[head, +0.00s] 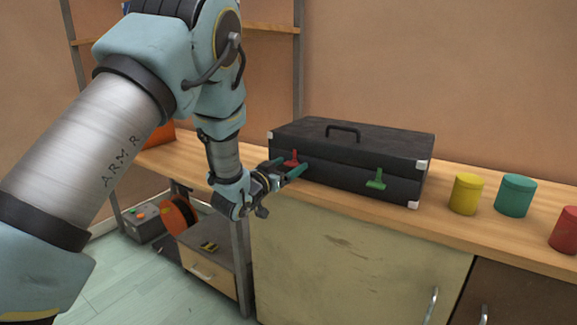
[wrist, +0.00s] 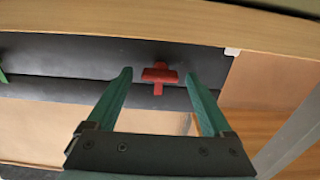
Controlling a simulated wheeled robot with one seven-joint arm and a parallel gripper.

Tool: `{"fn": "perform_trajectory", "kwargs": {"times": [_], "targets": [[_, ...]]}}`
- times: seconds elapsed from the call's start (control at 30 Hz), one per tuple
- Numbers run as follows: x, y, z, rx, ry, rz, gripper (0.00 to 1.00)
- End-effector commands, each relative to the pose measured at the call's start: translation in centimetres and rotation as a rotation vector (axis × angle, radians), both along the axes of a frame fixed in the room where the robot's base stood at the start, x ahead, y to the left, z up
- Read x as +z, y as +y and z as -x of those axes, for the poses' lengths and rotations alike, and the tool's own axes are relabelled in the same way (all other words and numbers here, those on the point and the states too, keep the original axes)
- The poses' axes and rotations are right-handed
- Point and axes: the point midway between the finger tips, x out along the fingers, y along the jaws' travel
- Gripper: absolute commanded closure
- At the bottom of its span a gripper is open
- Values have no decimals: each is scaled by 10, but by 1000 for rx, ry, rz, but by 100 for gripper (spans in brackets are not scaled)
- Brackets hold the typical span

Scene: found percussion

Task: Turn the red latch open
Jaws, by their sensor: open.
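I cannot tell how far the fingertips are from the case front.
A green latch (head: 376,179) sits farther right on the case front. The case stands closed on a wooden counter (head: 440,226). Yellow (head: 466,194), green (head: 515,195) and red (head: 566,230) canisters stand to its right. An orange object (head: 160,137) is at the counter's left end.

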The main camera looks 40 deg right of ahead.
Motion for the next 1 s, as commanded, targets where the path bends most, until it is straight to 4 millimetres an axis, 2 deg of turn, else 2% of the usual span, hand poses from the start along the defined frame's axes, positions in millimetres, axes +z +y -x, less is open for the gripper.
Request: {"fn": "perform_trajectory", "kwargs": {"times": [0.23,1.0], "targets": [[0,-1,0,0,0,0,15],[0,0,0,0,0,0,100]]}}
